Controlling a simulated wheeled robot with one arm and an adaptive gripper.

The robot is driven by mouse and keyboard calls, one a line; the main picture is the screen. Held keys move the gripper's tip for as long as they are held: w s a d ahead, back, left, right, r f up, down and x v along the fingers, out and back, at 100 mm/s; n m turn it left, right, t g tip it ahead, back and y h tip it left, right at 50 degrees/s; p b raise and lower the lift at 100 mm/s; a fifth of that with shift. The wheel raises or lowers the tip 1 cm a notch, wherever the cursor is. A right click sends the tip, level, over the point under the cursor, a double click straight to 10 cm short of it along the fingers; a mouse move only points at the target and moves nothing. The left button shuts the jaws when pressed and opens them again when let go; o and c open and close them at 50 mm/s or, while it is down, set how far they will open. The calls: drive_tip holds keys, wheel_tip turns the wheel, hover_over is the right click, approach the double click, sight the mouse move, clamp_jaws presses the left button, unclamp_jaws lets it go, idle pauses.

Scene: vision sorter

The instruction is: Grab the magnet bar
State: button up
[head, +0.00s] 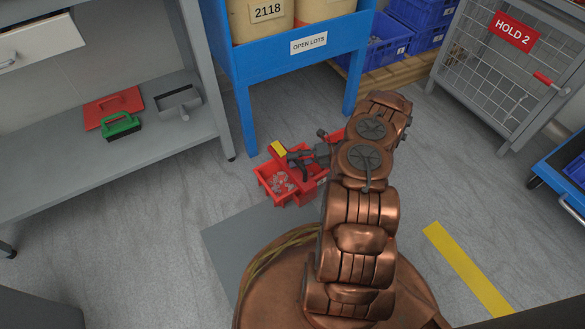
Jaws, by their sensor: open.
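A small bar with a yellow face and a red side (278,149), which looks like the magnet bar, is at the far edge of a red bin (262,178) on the floor. I cannot tell whether it rests on the rim or stands behind it. My gripper (297,163) is dark grey and open, reaching in from the right over the bin. Its fingers are close to the right side of the yellow bar; I cannot tell whether they touch it. Grey pieces (284,183) lie in the bin. My arm hides the bin's right part.
A blue rack (290,62) with tubs stands just behind the bin. Floor left of the bin is clear.

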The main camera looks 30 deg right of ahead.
clamp_jaws()
idle(0.4)
drive_tip(key=shift+r, duration=0.1)
